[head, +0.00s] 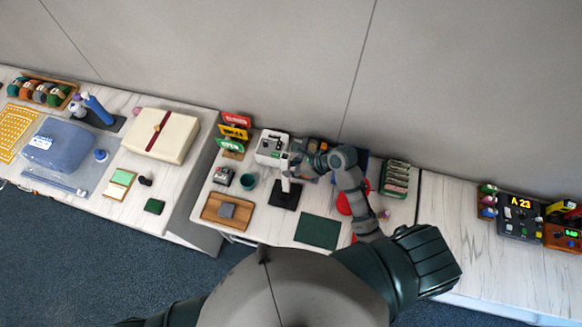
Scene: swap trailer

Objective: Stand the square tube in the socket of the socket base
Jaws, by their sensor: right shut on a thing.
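A pale square tube (286,184) stands roughly upright at the black socket base (292,202) on the middle table. Its lower end overlaps the base in the head view; I cannot tell whether it is inside the socket or just above it. My right gripper (289,170) is at the tube's upper end and shut on it. The gripper and arm come in from the right and hide part of the table behind. The socket opening is too small to make out. My left gripper is not in view.
A teal cup (248,181) and a wooden tray (213,209) with a grey block are left of the base. A white machine (272,147) stands behind. A dark green mat (317,232) lies in front to the right. A red round thing (346,204) is partly behind my arm.

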